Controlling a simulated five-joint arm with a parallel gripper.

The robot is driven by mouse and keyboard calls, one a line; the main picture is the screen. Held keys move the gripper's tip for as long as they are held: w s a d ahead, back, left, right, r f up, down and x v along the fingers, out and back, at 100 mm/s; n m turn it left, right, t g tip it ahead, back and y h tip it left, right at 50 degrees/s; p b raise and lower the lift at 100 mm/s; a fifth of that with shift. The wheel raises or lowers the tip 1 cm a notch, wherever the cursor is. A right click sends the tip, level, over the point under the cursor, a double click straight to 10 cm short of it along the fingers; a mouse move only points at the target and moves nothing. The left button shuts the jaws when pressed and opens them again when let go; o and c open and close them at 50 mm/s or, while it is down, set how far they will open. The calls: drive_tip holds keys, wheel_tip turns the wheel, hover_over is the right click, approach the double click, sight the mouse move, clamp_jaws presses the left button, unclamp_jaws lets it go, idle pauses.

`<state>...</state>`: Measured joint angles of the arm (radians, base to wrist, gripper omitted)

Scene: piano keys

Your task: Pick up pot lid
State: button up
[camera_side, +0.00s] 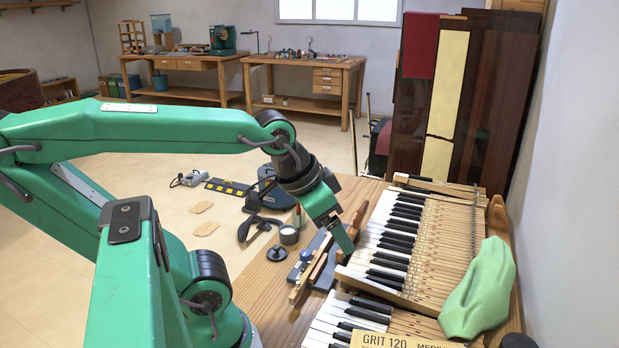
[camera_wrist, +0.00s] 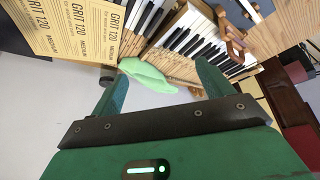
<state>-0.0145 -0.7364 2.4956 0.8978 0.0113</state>
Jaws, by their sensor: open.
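A small round dark-blue piece with a knob on top, which looks like the pot lid (camera_side: 277,253), lies on the wooden bench in the side view. A small grey open pot (camera_side: 289,234) stands just behind it. My gripper (camera_side: 343,243) hangs to the right of the lid, above the tools at the front of the keyboard, and is apart from the lid. In the wrist view my gripper (camera_wrist: 159,72) has its two fingers spread with nothing held between them. I cannot make out the lid in the wrist view.
Piano keys (camera_side: 392,240) fill the right of the bench. A green cloth (camera_side: 480,290) lies over their right end. Grit 120 sandpaper (camera_side: 400,341) is at the front. A wooden-handled tool (camera_side: 312,268) lies right of the lid. A dark clamp-like tool (camera_side: 258,227) lies behind it.

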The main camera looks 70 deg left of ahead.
drive_tip(key=w+a+f+g+y, duration=0.1)
drive_tip(key=w+a+f+g, duration=0.15)
drive_tip(key=a, duration=0.35)
drive_tip(key=n+g+h, duration=0.1)
drive_tip(key=n+g, duration=0.1)
drive_tip(key=g, duration=0.1)
hover_over(277, 246)
wheel_tip(277, 246, down, 14)
drive_tip(key=shift+f, duration=0.1)
drive_tip(key=shift+f, duration=0.1)
drive_tip(key=shift+f, duration=1.15)
drive_tip(key=shift+f, duration=0.1)
drive_tip(key=shift+s+d+f, duration=0.1)
drive_tip(key=shift+f, duration=2.4)
